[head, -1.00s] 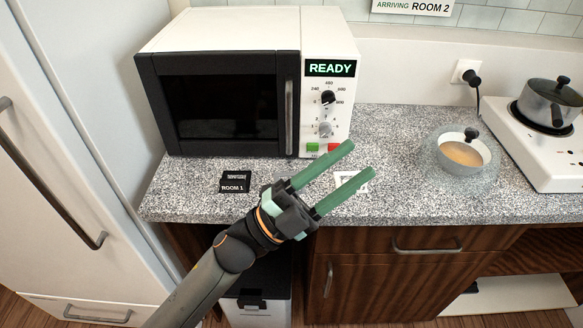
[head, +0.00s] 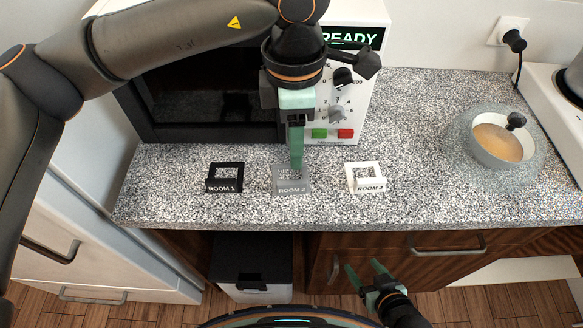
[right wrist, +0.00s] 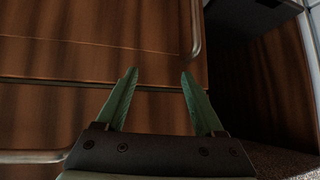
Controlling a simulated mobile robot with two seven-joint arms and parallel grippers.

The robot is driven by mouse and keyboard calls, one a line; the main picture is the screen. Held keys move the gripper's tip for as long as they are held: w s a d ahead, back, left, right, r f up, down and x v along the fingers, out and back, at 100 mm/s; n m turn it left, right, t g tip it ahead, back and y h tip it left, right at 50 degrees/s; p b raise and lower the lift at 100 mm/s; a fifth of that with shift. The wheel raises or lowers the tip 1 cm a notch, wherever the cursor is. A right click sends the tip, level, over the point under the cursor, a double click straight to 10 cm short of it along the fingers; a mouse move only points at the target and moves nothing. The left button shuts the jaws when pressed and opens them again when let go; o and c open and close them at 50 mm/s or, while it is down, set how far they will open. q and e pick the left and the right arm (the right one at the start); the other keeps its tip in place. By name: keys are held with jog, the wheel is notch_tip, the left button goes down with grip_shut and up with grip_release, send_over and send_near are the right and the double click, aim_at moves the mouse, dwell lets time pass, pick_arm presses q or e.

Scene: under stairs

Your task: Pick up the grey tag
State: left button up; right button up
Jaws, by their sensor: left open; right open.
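The grey tag (head: 291,189), marked ROOM 2, lies flat on the speckled counter between the two other tags in the head view. My left gripper (head: 297,167) points down over its upper edge, fingers lined up one behind the other from this side. It is open; whether the fingertips touch the tag I cannot tell. My right gripper (head: 364,270) is open and empty, below the counter's front edge. In the right wrist view its two fingers (right wrist: 158,100) are spread before brown wooden fronts.
A black ROOM 1 tag (head: 225,177) lies left of the grey one, a white ROOM 3 tag (head: 365,178) right. The microwave (head: 205,105) stands close behind. A bowl (head: 497,145) sits at right on the counter (head: 430,160).

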pick_arm(q)
send_over(292, 181)
jog(key=f, duration=0.4)
jog(key=f+p, duration=0.1)
jog(key=f, duration=0.1)
jog(key=shift+s+f, duration=0.25)
jog(key=shift+f, duration=0.15)
notch_tip(292, 181, down, 4)
jog(key=shift+w+f+p, duration=0.1)
jog(key=shift+w+p, duration=0.05)
jog(key=shift+p, duration=0.45)
jog(key=shift+f, duration=0.6)
grip_shut()
